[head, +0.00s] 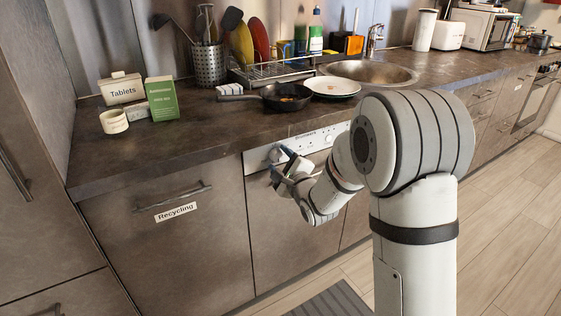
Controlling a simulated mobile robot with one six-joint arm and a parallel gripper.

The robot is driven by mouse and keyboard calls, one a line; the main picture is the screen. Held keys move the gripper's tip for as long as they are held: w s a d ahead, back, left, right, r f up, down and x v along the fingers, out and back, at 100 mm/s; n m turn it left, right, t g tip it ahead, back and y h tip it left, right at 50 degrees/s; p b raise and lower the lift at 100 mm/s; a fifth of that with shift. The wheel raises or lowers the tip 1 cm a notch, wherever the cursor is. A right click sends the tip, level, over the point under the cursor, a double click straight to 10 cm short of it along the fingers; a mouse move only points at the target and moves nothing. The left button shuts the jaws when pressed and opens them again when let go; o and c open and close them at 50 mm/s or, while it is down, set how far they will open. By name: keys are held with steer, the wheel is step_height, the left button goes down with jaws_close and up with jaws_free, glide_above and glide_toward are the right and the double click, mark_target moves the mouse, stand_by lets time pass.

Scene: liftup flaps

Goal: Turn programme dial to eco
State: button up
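The dishwasher's light control panel (322,138) runs under the worktop edge, with small dark marks or buttons and lettering too small to read surely. My gripper (283,165) is at the left part of this panel, in front of it and close to it. A small rounded grey shape (277,155) shows by the fingertips and may be the programme dial. I cannot tell whether the fingers touch or grip it. The dial's pointer and the eco mark cannot be made out.
A drawer front labelled Recycling, with a bar handle (182,202), is left of the dishwasher. The worktop (200,133) overhangs above, bearing a frying pan (285,97), a white plate (332,86) and a tablets box (121,90). A striped mat (333,302) lies on the floor.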

steer(key=shift+o, duration=0.2)
steer(key=p+v, duration=0.1)
steer(key=v, duration=0.7)
